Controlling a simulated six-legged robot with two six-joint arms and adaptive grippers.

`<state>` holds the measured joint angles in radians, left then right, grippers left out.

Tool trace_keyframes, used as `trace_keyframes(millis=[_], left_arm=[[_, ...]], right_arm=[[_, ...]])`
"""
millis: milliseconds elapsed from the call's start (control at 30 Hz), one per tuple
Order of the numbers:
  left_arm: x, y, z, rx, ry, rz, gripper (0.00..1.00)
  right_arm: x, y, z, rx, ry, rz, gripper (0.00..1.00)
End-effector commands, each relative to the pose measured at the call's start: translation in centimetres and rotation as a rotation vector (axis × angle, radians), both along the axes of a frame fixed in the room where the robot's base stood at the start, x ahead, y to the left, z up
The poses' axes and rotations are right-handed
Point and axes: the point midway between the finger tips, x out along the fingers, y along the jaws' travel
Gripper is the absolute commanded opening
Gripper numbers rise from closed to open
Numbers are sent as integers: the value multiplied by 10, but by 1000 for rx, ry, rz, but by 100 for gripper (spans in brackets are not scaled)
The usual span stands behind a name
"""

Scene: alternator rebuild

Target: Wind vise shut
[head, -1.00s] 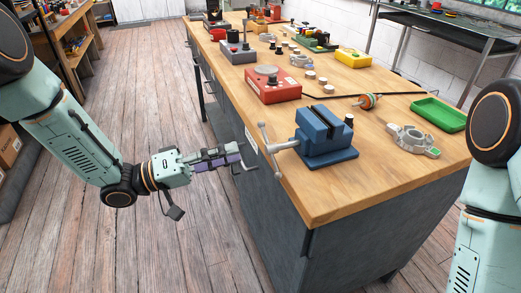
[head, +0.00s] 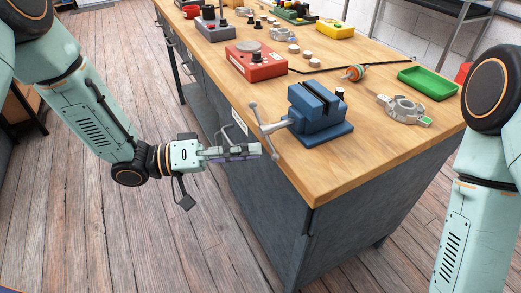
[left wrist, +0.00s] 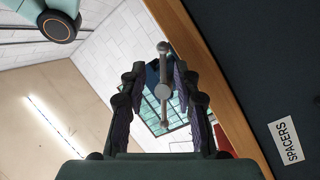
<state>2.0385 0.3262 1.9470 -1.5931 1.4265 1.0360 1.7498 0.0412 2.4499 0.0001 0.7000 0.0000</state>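The blue vise (head: 322,118) stands on the near corner of the wooden workbench, with a dark gap between its jaws. Its grey T-shaped handle (head: 266,127) sticks out past the bench's left edge. My left gripper (head: 258,151) is just below and left of the handle in the head view, pointing at it. In the left wrist view, the gripper (left wrist: 160,82) is open, its two dark fingers apart. The handle's bar (left wrist: 163,55) and round hub show between the fingers, with the blue vise (left wrist: 152,76) behind. Contact cannot be told. My right gripper is out of view.
On the workbench (head: 375,165) are a red box (head: 256,63), an orange-ended rotor (head: 354,73), a grey metal housing (head: 404,108) and a green tray (head: 427,82). The dark cabinet side with a SPACERS label (left wrist: 285,140) is close beside my left gripper. The bench's front corner is clear.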

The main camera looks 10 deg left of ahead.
Motion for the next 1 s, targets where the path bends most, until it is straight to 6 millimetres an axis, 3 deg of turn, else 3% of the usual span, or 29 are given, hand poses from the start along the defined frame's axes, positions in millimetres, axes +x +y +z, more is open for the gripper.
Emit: trace_keyframes(millis=[300, 667, 1000], left_arm=[[9, -26, 0, 0, 0, -4, 31], [11, -28, 0, -1, 0, -2, 31], [10, -28, 0, 0, 0, -3, 3]], right_arm=[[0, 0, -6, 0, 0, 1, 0], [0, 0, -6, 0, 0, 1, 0], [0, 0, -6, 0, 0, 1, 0]])
